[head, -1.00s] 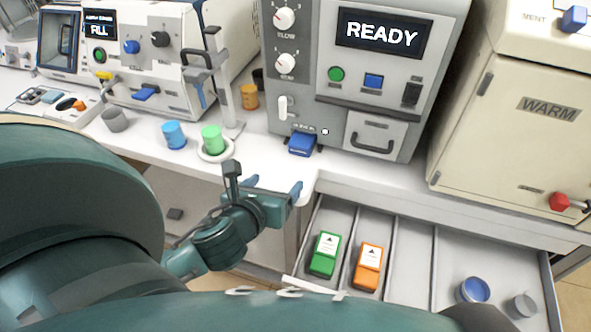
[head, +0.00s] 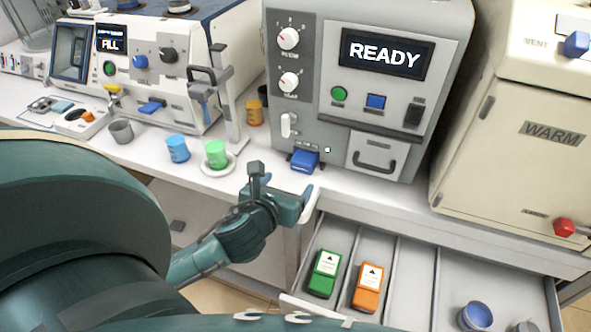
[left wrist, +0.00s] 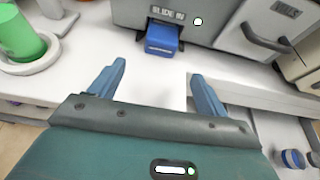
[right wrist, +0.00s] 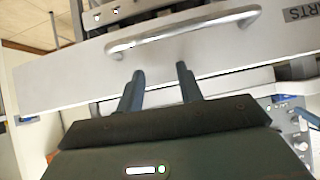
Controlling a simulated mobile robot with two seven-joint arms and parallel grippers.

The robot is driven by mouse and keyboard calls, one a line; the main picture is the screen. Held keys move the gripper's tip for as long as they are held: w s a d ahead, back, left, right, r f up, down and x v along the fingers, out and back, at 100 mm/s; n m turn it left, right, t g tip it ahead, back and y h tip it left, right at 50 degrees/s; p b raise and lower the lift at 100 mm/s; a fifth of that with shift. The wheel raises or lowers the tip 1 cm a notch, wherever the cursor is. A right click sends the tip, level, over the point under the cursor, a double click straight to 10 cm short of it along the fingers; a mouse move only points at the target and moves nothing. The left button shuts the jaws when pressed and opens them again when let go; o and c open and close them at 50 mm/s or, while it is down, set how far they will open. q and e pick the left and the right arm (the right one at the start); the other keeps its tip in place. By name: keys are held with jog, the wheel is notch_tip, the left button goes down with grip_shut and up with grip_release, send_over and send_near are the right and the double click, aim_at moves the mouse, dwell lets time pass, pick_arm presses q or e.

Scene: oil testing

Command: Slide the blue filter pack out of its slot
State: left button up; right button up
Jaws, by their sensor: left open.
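The blue filter pack (head: 304,160) sits in the slot at the lower front of the grey READY machine (head: 343,140), with its blue end sticking out. It also shows in the left wrist view (left wrist: 163,38), below a SLIDE IN label. My left gripper (head: 284,188) is open and empty, in front of and a little below the pack. In the left wrist view its fingers (left wrist: 158,70) point toward the pack, apart from it. My right gripper (right wrist: 160,72) is open and empty, seen only in its wrist view, in front of a drawer handle (right wrist: 185,32).
An open drawer (head: 417,262) below the bench holds a green pack (head: 324,274) and an orange pack (head: 368,287). Green (head: 216,155) and blue (head: 178,149) cups stand left of the slot. The cream WARM cabinet (head: 530,130) stands right.

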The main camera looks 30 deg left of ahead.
aim_at(300, 170)
pick_arm(q)
jog(key=x, duration=0.8)
jog(key=shift+w, duration=0.2)
jog(key=shift+c, duration=0.2)
jog(key=c, duration=1.1)
jog(key=shift+s, duration=0.15)
